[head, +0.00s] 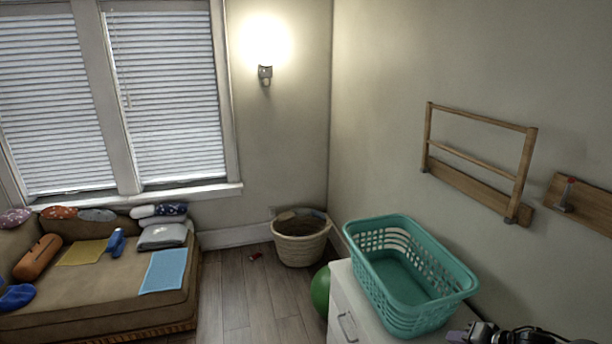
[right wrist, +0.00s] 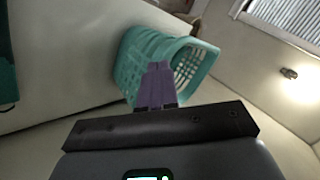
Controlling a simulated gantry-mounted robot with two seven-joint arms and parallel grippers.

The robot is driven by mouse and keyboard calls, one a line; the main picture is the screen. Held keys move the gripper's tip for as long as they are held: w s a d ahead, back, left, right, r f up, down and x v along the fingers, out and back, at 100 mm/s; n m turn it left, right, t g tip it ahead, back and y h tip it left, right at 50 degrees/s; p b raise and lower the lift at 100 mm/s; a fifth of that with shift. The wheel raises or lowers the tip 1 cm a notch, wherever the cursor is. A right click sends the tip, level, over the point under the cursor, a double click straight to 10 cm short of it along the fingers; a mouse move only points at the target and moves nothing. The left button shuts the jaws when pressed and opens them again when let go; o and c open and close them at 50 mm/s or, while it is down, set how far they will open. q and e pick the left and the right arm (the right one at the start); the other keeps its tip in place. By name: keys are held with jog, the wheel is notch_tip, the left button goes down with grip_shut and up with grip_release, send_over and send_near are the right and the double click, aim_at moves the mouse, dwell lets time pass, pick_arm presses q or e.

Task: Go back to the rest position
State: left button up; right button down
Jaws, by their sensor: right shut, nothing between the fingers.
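My right gripper (head: 460,335) shows at the bottom right of the head view, in front of the teal laundry basket's near corner. In the right wrist view its purple fingers (right wrist: 157,84) are together with nothing between them. The fingers overlap the basket in that picture, but I cannot tell that they touch it. My left gripper is in neither view.
The empty teal basket (head: 407,322) stands on a white cabinet (head: 343,295) against the right wall. A wooden rack (head: 478,190) hangs above. A wicker basket (head: 300,250), green ball (head: 320,291) and brown sofa (head: 80,305) stand beyond. Some floor (head: 235,300) is clear.

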jog(key=w+d+r+n+h, duration=0.1)
jog(key=d+h, duration=0.3)
jog(key=d, duration=0.3)
jog(key=w+d+r+n+h, duration=0.2)
jog(key=d+h, duration=0.2)
jog(key=d, duration=0.2)
jog(key=s+d+r+n+g+h, duration=0.15)
jog(key=s+d+g+h, duration=0.35)
jog(key=s+d, duration=0.55)
jog(key=s+a+f+n+y, duration=0.2)
jog(key=s+a+f, duration=0.3)
jog(key=a, duration=0.4)
jog(key=s+a+f+n+y, duration=0.1)
jog(key=s+a+f+y, duration=0.15)
jog(key=a+f, duration=0.5)
jog(key=s+a+f+n+y, duration=0.15)
jog(key=s+a+f, duration=0.35)
jog(key=a, duration=0.6)
jog(key=s+a+r+y, duration=0.3)
jog(key=s+a, duration=1)
jog(key=s, duration=0.4)
notch_tip(320, 180, up, 16)
jog(key=p, duration=1.5)
jog(key=shift+a+p, duration=0.2)
jog(key=shift+p, duration=0.1)
